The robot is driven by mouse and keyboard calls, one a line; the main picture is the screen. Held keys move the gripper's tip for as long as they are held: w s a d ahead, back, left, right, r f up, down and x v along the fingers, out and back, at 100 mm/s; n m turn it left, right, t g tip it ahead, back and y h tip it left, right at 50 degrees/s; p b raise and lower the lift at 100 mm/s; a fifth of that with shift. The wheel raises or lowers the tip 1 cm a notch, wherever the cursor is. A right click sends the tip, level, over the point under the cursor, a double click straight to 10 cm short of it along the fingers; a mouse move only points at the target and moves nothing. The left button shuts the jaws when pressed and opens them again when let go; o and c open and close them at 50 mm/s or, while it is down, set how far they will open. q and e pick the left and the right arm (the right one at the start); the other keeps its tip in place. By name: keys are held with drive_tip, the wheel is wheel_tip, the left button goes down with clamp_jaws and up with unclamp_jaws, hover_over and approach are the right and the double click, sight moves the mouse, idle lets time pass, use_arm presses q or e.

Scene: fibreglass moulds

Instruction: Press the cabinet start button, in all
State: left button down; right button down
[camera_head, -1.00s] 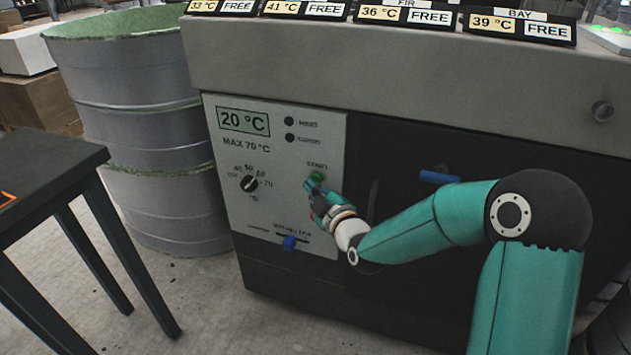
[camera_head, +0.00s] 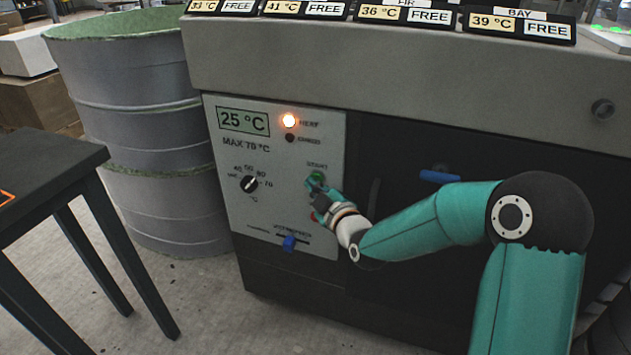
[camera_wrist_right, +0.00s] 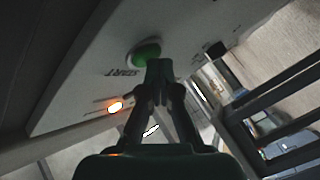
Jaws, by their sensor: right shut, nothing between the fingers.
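The cabinet's pale control panel (camera_head: 230,160) faces me. Its green start button (camera_head: 318,176) sits under the word START, partly hidden by my right gripper (camera_head: 311,183). In the right wrist view the green button (camera_wrist_right: 147,54) is right at the tips of my right gripper (camera_wrist_right: 159,68), which is shut and empty. I cannot tell whether the tips touch it. The heat lamp (camera_head: 289,121) glows orange, and the lamp below it is dark. The display (camera_head: 243,121) reads 25 °C. My left gripper is not in view.
A dial (camera_head: 249,184) and a blue slider knob (camera_head: 289,243) are on the same panel. A red button beside the gripper is mostly hidden. A grey drum (camera_head: 130,110) and a dark table (camera_head: 45,165) stand at the left.

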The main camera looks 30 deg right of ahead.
drive_tip(key=shift+w+d+r, duration=0.1)
drive_tip(key=shift+d+r, duration=0.2)
drive_tip(key=shift+d, duration=0.05)
idle(0.3)
drive_tip(key=shift+s+a+f+b, duration=0.2)
drive_tip(key=shift+a+b, duration=0.1)
drive_tip(key=shift+b, duration=0.1)
drive_tip(key=shift+s+a, duration=0.2)
drive_tip(key=shift+a, duration=0.15)
drive_tip(key=shift+s+a, duration=0.1)
drive_tip(key=s+a, duration=0.1)
drive_tip(key=a, duration=0.1)
drive_tip(key=s+a+b, duration=0.1)
drive_tip(key=s, duration=0.1)
drive_tip(key=shift+a+b, duration=0.3)
drive_tip(key=shift+a, duration=0.1)
drive_tip(key=shift+f, duration=0.1)
idle(0.5)
